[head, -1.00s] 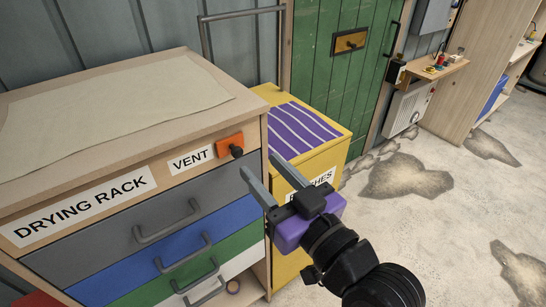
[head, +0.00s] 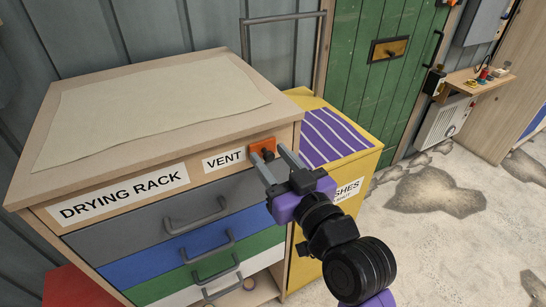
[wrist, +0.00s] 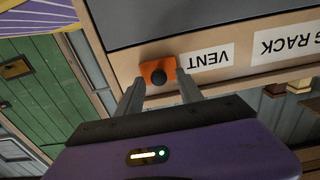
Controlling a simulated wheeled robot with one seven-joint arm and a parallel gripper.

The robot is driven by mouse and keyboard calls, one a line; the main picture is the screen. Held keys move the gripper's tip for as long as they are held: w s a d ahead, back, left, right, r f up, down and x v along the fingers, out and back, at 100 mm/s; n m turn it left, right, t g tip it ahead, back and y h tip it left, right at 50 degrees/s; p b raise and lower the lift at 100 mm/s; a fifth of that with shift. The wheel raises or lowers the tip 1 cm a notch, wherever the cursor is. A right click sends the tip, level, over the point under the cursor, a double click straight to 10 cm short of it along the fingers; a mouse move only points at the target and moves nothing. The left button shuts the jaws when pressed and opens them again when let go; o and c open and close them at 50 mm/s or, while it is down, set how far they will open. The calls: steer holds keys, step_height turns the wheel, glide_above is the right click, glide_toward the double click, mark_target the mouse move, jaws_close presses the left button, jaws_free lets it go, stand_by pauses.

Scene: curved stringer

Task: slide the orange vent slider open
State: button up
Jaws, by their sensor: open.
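The orange vent slider (head: 261,147) sits on the wooden front rail of the drying rack, just right of the VENT label (head: 224,159).
The drying rack (head: 120,135) has a paper sheet (head: 150,105) on top and several coloured drawers below with grey handles. A yellow cabinet (head: 365,152) with a purple striped top stands close on the right. Open floor (head: 440,240) lies further right.

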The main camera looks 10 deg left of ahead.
steer(key=shift+c, duration=0.2)
jaws_close()
stand_by(1.1)
